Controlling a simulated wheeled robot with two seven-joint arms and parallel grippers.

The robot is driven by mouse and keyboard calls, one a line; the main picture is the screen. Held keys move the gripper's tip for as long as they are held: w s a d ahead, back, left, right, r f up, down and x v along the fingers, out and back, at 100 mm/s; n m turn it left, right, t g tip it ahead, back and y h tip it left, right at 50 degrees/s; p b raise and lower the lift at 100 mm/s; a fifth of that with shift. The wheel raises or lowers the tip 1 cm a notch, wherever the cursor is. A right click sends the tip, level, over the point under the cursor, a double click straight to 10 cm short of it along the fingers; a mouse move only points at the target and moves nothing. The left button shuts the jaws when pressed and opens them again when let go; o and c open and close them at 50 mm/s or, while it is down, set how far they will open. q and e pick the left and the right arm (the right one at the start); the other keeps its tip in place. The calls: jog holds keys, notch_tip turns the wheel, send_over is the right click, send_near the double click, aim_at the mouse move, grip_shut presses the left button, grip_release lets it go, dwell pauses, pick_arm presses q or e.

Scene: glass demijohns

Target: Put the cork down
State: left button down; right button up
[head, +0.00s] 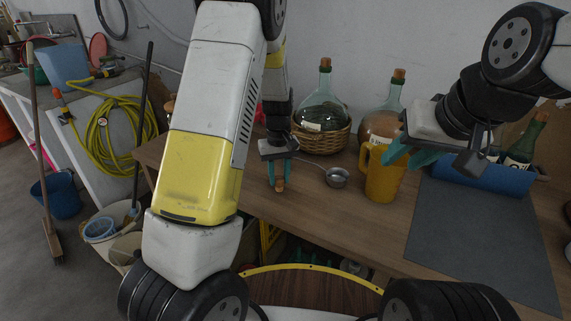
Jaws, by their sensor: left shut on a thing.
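My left gripper (279,184) points down over the wooden table's near left part, its teal fingers shut on a small brown cork (280,186). I cannot tell whether the cork touches the table. A glass demijohn (323,108) with a cork in its neck stands in a wicker basket (322,141) behind it. A second corked demijohn (381,123) stands to the right, partly hidden by a yellow jug. My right gripper (408,155) hangs above the table's right part, with its teal fingers apart and nothing seen between them.
The yellow jug (381,181) and a small metal ladle (337,177) stand on the table (350,225). Bare wood lies between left gripper and mat.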

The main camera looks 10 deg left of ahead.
aim_at(279, 178)
pick_arm(q)
jog(key=shift+f, duration=0.1)
jog(key=shift+f, duration=0.25)
jog(key=c, duration=1.1)
grip_release()
jog(key=shift+o, duration=0.2)
jog(key=s+a+r+t+h, duration=0.1)
jog(key=s+r, duration=0.1)
jog(key=r, duration=0.7)
jog(key=s+r, duration=0.3)
jog(key=r, duration=0.6)
jog(key=s+a+r+m+t, duration=0.1)
jog(key=s+r, duration=0.3)
jog(key=s, duration=0.5)
jog(key=s+r+m+t+h, duration=0.1)
jog(key=s+r+m+t, duration=0.3)
jog(key=s, duration=0.6)
jog(key=shift+a+r, duration=0.2)
jog(key=shift+a, duration=0.15)
